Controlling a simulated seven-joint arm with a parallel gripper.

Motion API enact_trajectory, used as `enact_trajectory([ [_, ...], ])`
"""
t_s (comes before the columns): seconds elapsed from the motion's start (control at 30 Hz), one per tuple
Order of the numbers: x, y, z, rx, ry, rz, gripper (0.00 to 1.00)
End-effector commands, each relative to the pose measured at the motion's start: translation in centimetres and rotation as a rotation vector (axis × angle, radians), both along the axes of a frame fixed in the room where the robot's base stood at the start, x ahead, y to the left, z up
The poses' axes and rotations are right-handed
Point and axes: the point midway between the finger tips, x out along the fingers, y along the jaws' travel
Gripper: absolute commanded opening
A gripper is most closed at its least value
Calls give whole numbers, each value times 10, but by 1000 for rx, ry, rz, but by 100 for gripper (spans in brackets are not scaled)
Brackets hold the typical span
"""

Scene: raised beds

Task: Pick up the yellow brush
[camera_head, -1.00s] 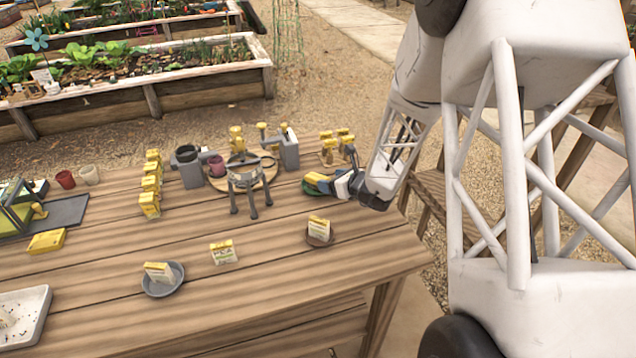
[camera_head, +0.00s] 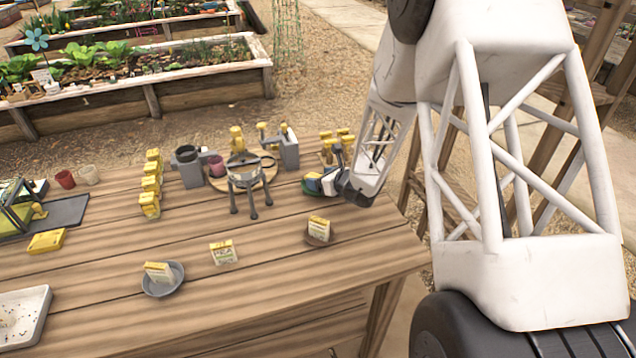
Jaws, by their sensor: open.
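No yellow thing is clear enough for me to name it the brush for certain. A small yellow piece (camera_head: 314,176) shows on a dark green dish (camera_head: 308,189) near the table's back right edge, right at the end of my arm. My gripper (camera_head: 324,184) is low over this dish, open. White and dark blue parts crowd there, and I cannot tell its fingers from what lies on the dish or whether they touch. Several upright yellow-topped items (camera_head: 335,140) stand just behind my gripper.
A round wooden board with a metal stand (camera_head: 243,178) is left of my gripper. A seed packet on a brown saucer (camera_head: 319,243) sits in front. Yellow packets (camera_head: 150,185) stand in a row further left.

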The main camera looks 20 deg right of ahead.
Motion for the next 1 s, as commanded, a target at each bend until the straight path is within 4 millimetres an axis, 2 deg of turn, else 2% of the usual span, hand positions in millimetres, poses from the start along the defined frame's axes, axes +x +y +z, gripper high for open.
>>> enact_trajectory([
  [0.17,6,3,-3,0,0,0,72],
  [0.7,6,3,-3,0,0,0,71],
  [1.0,6,3,-3,0,0,0,25],
])
